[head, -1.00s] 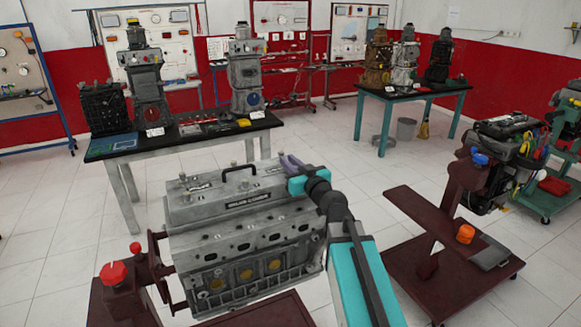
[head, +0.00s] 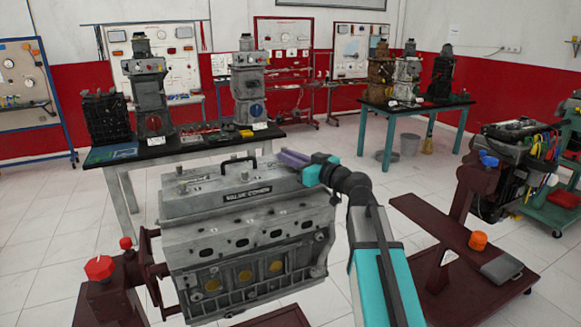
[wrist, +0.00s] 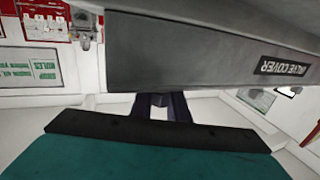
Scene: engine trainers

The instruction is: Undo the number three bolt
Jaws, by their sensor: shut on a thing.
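The grey engine (head: 230,255) stands on a dark red stand, with a grey valve cover (head: 185,205) on top. Bolt heads (head: 182,174) show on the cover; I read no numbers on them. My gripper (head: 288,157) is at the top right rear of the cover, its purple-grey fingers pointing left. In the wrist view, my gripper (wrist: 160,103) has dark fingers close together around a small grey piece, seemingly a bolt, beside the valve cover (wrist: 190,45). The head view hides this bolt behind the fingers, so I cannot tell if it is seated or lifted.
A black handle (head: 238,163) rises from the cover. Red knobs (head: 100,268) are at the front left. A black-topped table (head: 190,148) with engine parts stands behind. A dark red stand (head: 440,235) is at right. Tiled floor is open between them.

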